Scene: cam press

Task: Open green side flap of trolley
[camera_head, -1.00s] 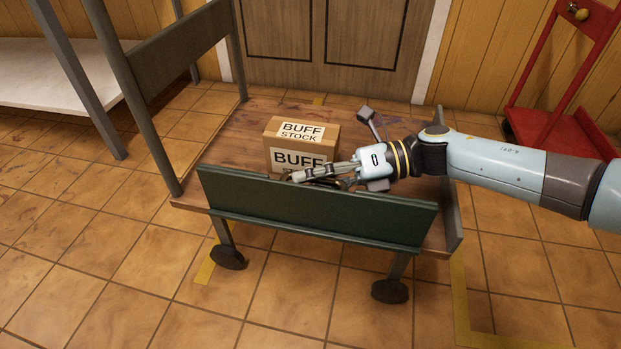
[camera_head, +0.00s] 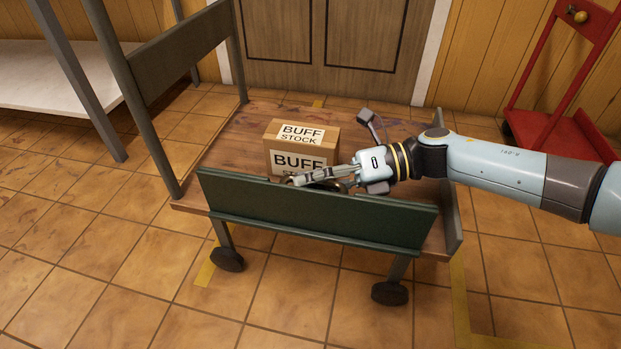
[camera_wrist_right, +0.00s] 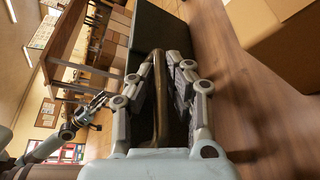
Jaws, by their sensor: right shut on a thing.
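The green side flap (camera_head: 310,212) of the trolley stands upright along its near side in the head view. My right gripper (camera_head: 296,179) reaches over from the right, just behind the flap's top edge. In the right wrist view, my right gripper (camera_wrist_right: 165,75) is shut on a brass-coloured handle (camera_wrist_right: 158,100) against the dark flap (camera_wrist_right: 160,35). In the head view the handle is mostly hidden behind the flap and fingers. What looks like my left gripper (camera_wrist_right: 98,103) shows small at the left of the wrist view; its jaws are too small to judge.
A "BUFF STOCK" box (camera_head: 302,135) stands on the trolley's wooden deck (camera_head: 235,150), close behind my right gripper. A red hand truck (camera_head: 560,120) stands at the right, a white shelf (camera_head: 50,75) at the left. The tiled floor in front is clear.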

